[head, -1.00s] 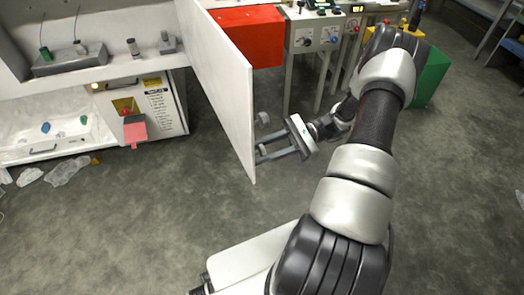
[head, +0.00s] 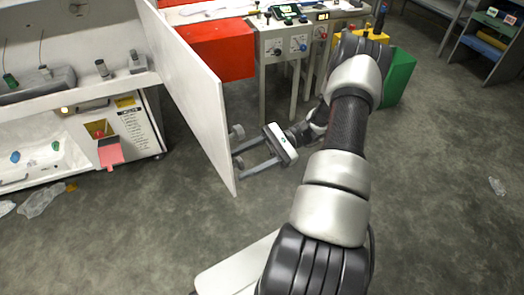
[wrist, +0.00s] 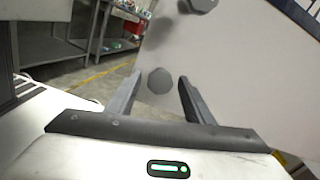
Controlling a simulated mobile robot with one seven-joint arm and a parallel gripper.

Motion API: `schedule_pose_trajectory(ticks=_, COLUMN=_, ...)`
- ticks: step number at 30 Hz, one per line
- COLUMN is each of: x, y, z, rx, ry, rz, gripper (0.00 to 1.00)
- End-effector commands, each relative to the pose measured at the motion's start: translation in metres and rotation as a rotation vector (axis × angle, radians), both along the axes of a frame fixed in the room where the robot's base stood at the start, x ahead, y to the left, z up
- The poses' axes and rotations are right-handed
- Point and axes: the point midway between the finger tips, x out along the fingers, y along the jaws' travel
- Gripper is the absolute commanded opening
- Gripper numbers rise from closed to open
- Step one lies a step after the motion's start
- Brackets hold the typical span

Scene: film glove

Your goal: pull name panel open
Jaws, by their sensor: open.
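In the wrist view my fingers (wrist: 155,92) stand apart on both sides of the lower knob. I cannot tell whether they touch it.
The cabinet's shelf (head: 80,92) and a lower box with a pink flap (head: 109,152) are at the left. A red box (head: 216,52), control stands (head: 290,45) and a green box (head: 400,75) stand behind. The grey floor (head: 435,190) at the right is mostly clear.

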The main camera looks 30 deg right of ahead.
Motion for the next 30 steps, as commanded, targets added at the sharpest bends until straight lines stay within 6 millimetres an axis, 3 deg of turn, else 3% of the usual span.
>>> schedule_pose_trajectory(ticks=18, x=0.001, y=-0.141, z=-0.002, rx=0.002, ry=-0.002, rz=-0.001, gripper=0.47)
schedule_pose_trajectory(ticks=30, x=0.002, y=-0.164, z=0.000, rx=0.002, ry=0.001, rz=0.001, gripper=0.47)
